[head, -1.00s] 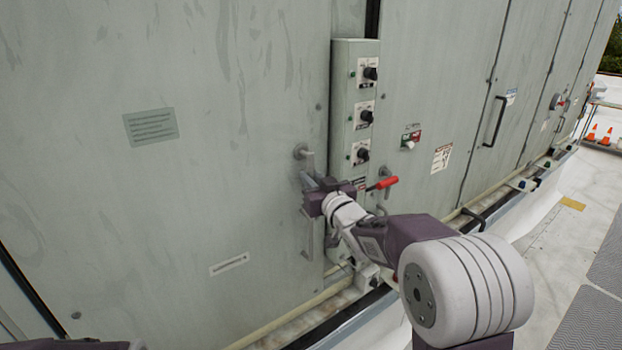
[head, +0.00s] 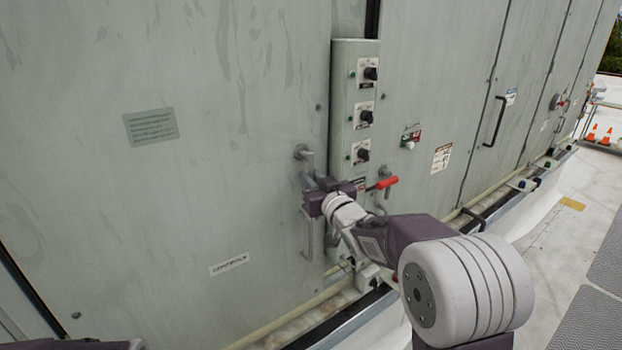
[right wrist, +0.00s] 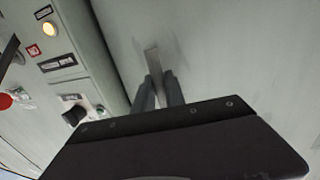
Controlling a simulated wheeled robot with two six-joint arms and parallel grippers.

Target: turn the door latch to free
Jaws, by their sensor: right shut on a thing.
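The door latch (head: 307,160) is a grey metal bar on the large grey-green door, left of the control box. Its upper mount shows above my right gripper, and a vertical bar continues below. My right gripper (head: 308,188) is shut on the latch and hides its middle part. In the right wrist view the pale flat latch bar (right wrist: 152,60) stands between the two dark fingers of the gripper (right wrist: 159,88).
A narrow control box (head: 343,105) with several black knobs juts out just right of the latch. A red-handled valve (head: 386,183) sits close to my right wrist. A pipe and ledge run along the door's foot. Orange cones (head: 592,132) stand far right.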

